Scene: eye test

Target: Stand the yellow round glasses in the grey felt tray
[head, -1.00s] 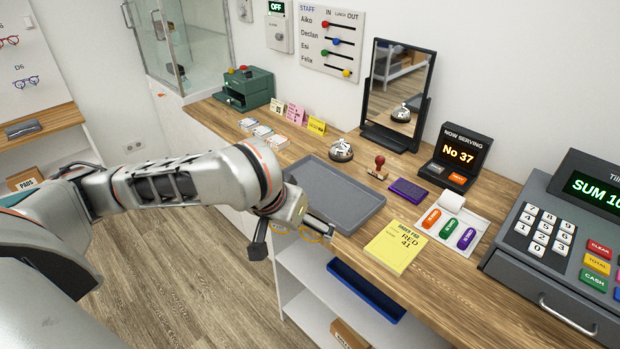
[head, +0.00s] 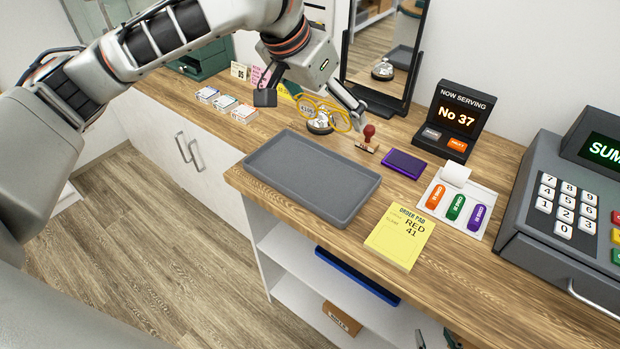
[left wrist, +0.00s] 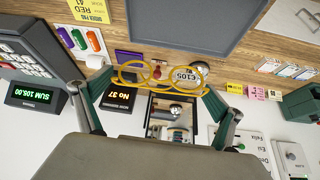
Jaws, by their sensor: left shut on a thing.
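The yellow round glasses (head: 343,121) are held in the air by my left gripper (head: 309,104), whose fingers are shut on them. They are behind the tray in the head view, in front of the bell, with a price tag showing at one lens. In the left wrist view the glasses (left wrist: 148,84) span between the two green fingertips. The grey felt tray (head: 310,180) lies empty on the counter; part of it also shows in the left wrist view (left wrist: 185,25). My right gripper (head: 437,341) is partly in view at the bottom edge, its fingertips apart.
A silver bell (head: 320,127), red-handled stamp (head: 368,138), purple pad (head: 403,163) and yellow order pad (head: 400,237) surround the tray. A mirror (head: 385,50) stands behind. The cash register (head: 548,205) is at right. Open shelves lie below the counter's front edge.

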